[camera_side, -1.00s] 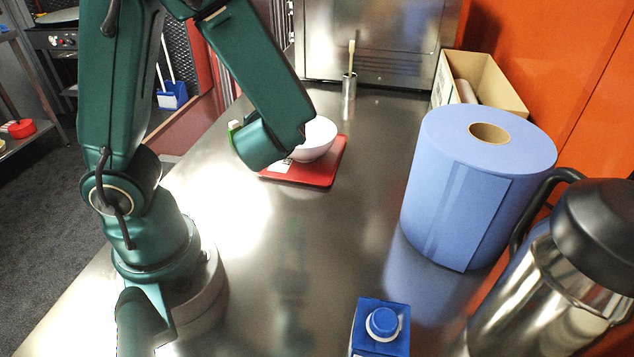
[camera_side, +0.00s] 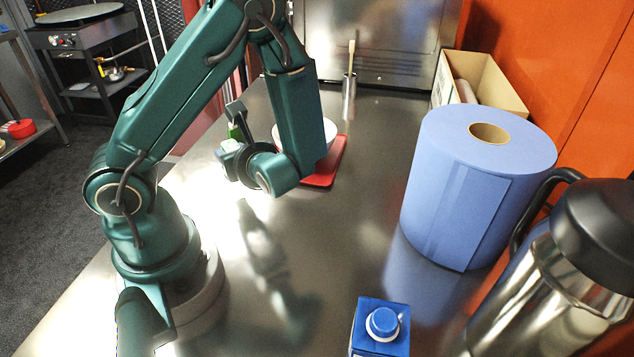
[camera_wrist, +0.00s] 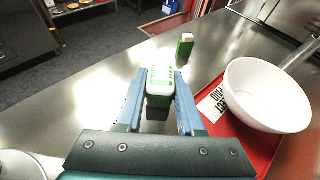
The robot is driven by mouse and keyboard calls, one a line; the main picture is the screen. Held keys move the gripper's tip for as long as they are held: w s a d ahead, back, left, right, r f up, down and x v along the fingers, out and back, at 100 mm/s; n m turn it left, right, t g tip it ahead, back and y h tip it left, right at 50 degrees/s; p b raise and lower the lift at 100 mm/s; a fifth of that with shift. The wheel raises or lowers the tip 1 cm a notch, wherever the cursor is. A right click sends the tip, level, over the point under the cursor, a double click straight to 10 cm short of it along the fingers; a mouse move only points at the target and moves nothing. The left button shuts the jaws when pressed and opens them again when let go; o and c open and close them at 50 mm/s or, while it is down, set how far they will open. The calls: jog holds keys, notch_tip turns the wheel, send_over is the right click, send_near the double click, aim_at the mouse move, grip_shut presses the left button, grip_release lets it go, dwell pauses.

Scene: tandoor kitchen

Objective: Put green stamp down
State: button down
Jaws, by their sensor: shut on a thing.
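My gripper (camera_wrist: 160,92) is shut on the green stamp (camera_wrist: 160,77), a small block with green sides and a white end bearing green print. The stamp is between the two blue fingers, over the steel counter (camera_wrist: 85,110); I cannot tell whether it touches the counter. In the side view my gripper (camera_side: 232,158) is left of the red tray (camera_side: 330,168), and the stamp's pale end shows there.
A second green-and-white block (camera_wrist: 186,45) stands on the counter beyond the stamp. The red tray holds a white bowl (camera_wrist: 268,95) and a printed card (camera_wrist: 213,103). A blue paper roll (camera_side: 470,190), a steel flask (camera_side: 560,270) and a blue-capped carton (camera_side: 381,325) stand to the right.

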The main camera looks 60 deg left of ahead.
jog(key=shift+f, duration=1.9)
jog(key=shift+f, duration=0.1)
jog(key=c, duration=0.5)
grip_release()
